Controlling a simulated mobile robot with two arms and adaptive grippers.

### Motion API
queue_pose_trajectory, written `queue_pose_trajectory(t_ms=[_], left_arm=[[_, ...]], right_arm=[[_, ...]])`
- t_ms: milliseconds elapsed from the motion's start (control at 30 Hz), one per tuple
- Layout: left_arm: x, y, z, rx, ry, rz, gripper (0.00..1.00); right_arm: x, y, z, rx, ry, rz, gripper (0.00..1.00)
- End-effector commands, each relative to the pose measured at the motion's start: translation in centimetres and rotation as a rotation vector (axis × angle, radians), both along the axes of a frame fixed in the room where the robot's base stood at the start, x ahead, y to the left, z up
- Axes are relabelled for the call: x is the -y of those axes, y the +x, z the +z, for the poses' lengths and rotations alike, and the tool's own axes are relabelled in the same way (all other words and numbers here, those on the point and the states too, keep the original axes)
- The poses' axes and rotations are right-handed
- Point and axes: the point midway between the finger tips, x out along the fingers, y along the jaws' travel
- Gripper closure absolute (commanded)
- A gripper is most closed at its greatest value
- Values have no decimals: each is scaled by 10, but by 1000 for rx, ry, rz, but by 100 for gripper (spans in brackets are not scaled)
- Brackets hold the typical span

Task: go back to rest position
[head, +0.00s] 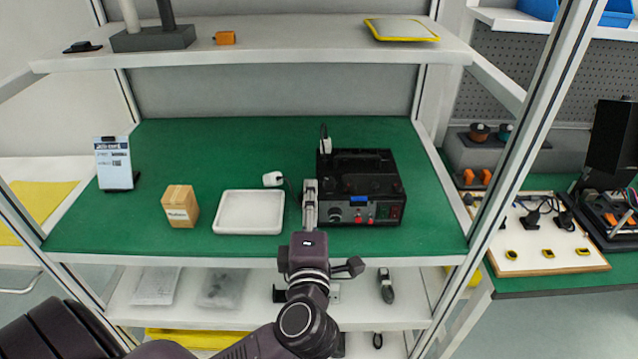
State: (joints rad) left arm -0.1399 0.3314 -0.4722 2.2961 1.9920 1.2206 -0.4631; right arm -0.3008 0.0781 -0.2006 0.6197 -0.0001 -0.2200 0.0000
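My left arm comes in from the bottom left. My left gripper (310,186) points away from me over the green bench mat, just left of the black bench device (362,172). Its fingers look close together, seen nearly edge on, so I cannot tell whether they are open or shut. No held object can be made out between them. A white plug-like piece (272,179) with a dark cable lies on the mat left of the fingertips. My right gripper is not in view.
A sign stand (116,163) is farther left. An upper shelf (290,55) spans above, a lower shelf (230,316) below. Metal posts (545,90) flank the bench. The mat's back left is clear.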

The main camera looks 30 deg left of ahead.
Motion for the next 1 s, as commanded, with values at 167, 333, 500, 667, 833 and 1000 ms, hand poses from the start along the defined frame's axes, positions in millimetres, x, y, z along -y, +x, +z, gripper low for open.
queue_pose_trajectory(t_ms=[167, 333, 500, 667, 833, 1000], left_arm=[[2, -3, 1, 2, 1, 1, 69], [7, -1, 15, 46, 32, -27, 69], [39, 0, 69, 213, 185, -159, 69], [96, -10, 115, 352, 412, -348, 69], [165, -26, 123, 392, 674, -570, 69], [226, -42, 85, 310, 933, -804, 69]], right_arm=[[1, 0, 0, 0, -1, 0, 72], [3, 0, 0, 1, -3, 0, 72], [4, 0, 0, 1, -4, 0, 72], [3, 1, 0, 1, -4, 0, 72], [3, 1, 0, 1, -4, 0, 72], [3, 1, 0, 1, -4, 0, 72]])
